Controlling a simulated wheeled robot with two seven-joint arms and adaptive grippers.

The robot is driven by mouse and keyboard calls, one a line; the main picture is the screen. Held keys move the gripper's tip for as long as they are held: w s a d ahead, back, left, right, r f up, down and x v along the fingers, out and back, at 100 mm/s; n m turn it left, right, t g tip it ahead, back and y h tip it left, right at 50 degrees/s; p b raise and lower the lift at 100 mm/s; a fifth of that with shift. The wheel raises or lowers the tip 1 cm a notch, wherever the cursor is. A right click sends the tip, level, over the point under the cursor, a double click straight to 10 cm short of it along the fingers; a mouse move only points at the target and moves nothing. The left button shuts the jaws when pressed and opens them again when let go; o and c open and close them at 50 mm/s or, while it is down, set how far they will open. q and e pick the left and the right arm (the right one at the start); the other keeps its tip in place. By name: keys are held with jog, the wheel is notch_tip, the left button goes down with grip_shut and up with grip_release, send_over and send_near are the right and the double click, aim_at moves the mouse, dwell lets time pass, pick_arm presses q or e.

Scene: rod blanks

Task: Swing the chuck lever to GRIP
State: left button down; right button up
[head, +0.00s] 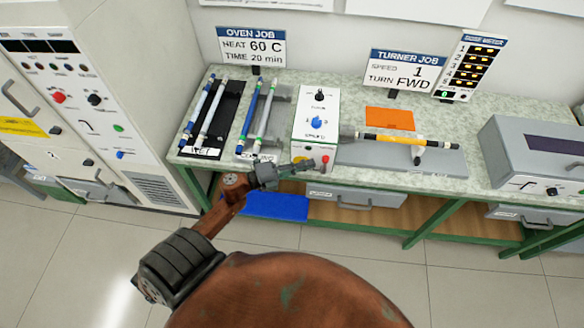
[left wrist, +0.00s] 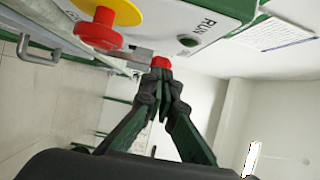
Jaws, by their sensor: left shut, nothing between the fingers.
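The turner (head: 316,115) is a white box with a blue knob on its top, on the bench in the middle of the head view. A rod with yellow and black bands (head: 405,139) lies level to the right of its grey chuck (head: 349,133). My left gripper (head: 309,164) is shut and empty at the turner's front edge. In the left wrist view its fingertips (left wrist: 161,70) are close to a red knob (left wrist: 160,61) beside a short grey bar, probably the chuck lever. Contact cannot be told. No GRIP marking is readable.
A red mushroom button on a yellow disc (left wrist: 97,30) and a green RUN button (left wrist: 188,41) are near my fingertips. Several rods lie on the left of the bench (head: 440,180). A grey box (head: 535,150) stands at right.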

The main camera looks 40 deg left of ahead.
pick_arm(q)
jog(key=shift+x, duration=1.1)
